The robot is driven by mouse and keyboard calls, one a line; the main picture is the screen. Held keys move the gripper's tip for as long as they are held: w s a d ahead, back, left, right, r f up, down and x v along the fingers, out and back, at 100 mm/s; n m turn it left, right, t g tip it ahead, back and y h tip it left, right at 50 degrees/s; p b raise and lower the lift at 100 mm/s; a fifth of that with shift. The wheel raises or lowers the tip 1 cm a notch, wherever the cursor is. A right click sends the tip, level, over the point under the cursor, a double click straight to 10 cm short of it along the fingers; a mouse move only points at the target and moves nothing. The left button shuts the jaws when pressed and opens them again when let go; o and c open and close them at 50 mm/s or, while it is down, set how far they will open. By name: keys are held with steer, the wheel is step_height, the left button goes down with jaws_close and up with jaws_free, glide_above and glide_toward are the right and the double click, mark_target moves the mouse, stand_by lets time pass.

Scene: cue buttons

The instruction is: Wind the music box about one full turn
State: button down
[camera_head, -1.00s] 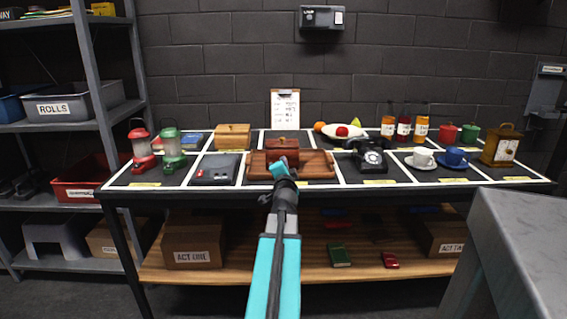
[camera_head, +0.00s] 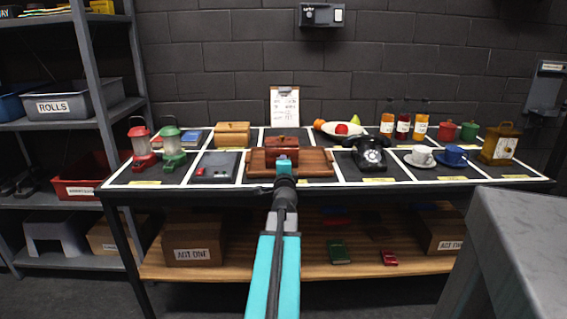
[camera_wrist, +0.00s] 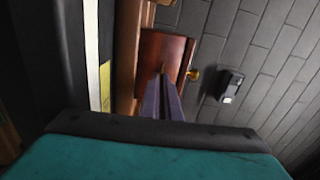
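The music box appears to be the red-brown wooden box (camera_head: 283,144) with a small knob on its lid, standing on a wooden tray (camera_head: 318,163) at the middle of the table. In the wrist view the box (camera_wrist: 178,48) fills the upper middle, with a brass knob (camera_wrist: 193,75) on its lid side. My gripper (camera_head: 284,163) is directly in front of the box. Its fingers (camera_wrist: 162,80) point at the box's front face, close together at or very near it. Any key on that face is hidden by the fingers, and I cannot tell whether they hold it.
A dark device (camera_head: 216,167) with a red button lies left of the tray. A black telephone (camera_head: 370,153) stands to its right. Lanterns, cups and jars stand in other marked squares. A grey surface (camera_head: 515,240) is at the lower right, and a shelf rack is at left.

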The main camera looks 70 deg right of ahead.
steer(key=c, duration=2)
jaws_free()
steer(key=shift+a, duration=0.15)
